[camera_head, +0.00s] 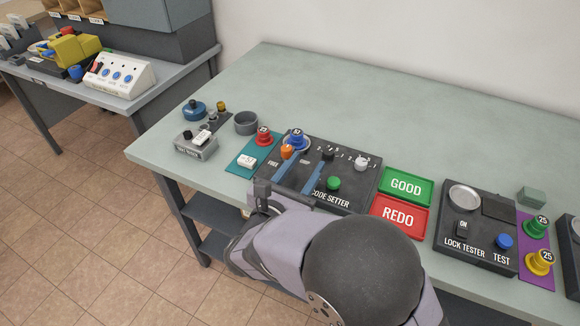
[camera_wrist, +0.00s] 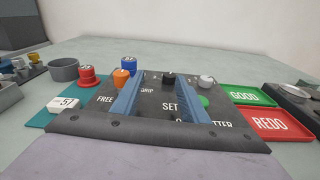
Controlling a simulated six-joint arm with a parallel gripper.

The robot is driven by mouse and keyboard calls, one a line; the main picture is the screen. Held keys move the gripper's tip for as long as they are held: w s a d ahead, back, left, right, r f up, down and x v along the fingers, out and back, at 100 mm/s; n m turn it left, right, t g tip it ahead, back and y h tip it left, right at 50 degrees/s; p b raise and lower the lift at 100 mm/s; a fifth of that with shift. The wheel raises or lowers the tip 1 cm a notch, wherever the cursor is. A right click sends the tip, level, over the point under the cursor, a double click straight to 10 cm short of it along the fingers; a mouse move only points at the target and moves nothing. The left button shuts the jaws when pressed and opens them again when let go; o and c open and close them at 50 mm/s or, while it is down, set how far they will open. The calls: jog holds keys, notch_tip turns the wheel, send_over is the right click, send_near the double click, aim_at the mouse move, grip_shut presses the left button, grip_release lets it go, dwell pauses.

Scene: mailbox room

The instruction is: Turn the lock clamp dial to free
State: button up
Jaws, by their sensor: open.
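The code setter (camera_head: 348,197) is a dark sloped box on the bench. An orange dial (camera_head: 287,152) stands at its upper left; in the wrist view the orange dial (camera_wrist: 121,79) sits between the FREE and GRIP labels. I cannot tell where it points. A blue lock (camera_head: 297,135) stands upright in a round holder just behind it. My gripper (camera_head: 304,165) is open and empty over the panel. In the wrist view its two blue fingers (camera_wrist: 161,85) are apart, the left one just right of the orange dial. Whether they touch is unclear.
A black dial (camera_wrist: 168,79), a white knob (camera_head: 360,163) and a green button (camera_head: 333,183) are on the panel. A red lock (camera_head: 264,136) and white tag (camera_head: 247,161) are on the teal mat. Green GOOD (camera_head: 405,187) and red REDO (camera_head: 399,215) trays stand right.

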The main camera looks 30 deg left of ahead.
aim_at(285, 153)
jog(key=s+a+n+y, duration=0.1)
jog(key=a, duration=0.1)
jog(key=s+a+y, duration=0.1)
jog(key=a+n+b, duration=0.1)
jog(key=a, duration=0.1)
jog(key=shift+s+a+f+n+t+y, duration=0.3)
jog(key=shift+s+a+f+t+y, duration=0.05)
jog(key=shift+s+t+y, duration=0.05)
jog(key=shift+w+a+p, duration=0.15)
jog(key=shift+w, duration=1.05)
jog(key=shift+w+a+p, duration=0.1)
jog(key=shift+w+a, duration=0.1)
jog(key=shift+w, duration=1.05)
jog(key=shift+w+a+p, duration=0.15)
jog(key=shift+w, duration=1.05)
grip_shut()
